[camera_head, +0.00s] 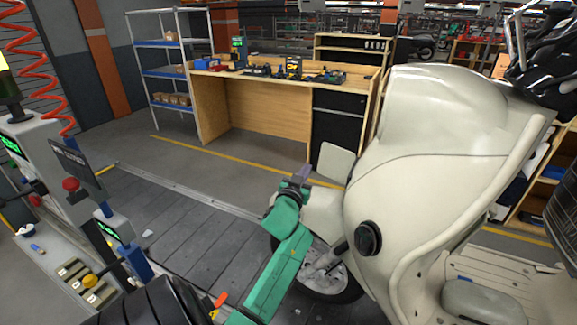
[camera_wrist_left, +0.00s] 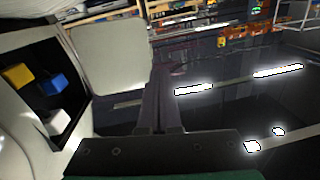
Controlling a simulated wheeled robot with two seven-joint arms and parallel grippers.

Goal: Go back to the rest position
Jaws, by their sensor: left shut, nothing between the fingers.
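My left gripper (camera_head: 301,173) is at the end of a green arm that reaches up from the bottom of the head view. It is in front of the cream scooter (camera_head: 440,130), close to the scooter's front cover and above its wheel. I cannot tell whether it touches the scooter. In the left wrist view the two fingers (camera_wrist_left: 165,85) lie together, shut with nothing between them. A cream panel (camera_wrist_left: 110,55) stands just left of the fingers in that view. My right gripper is not in view.
A wooden workbench (camera_head: 265,108) with tools and a blue-shelved rack (camera_head: 163,73) stand at the back. A control station (camera_head: 75,165) with buttons is at the left.

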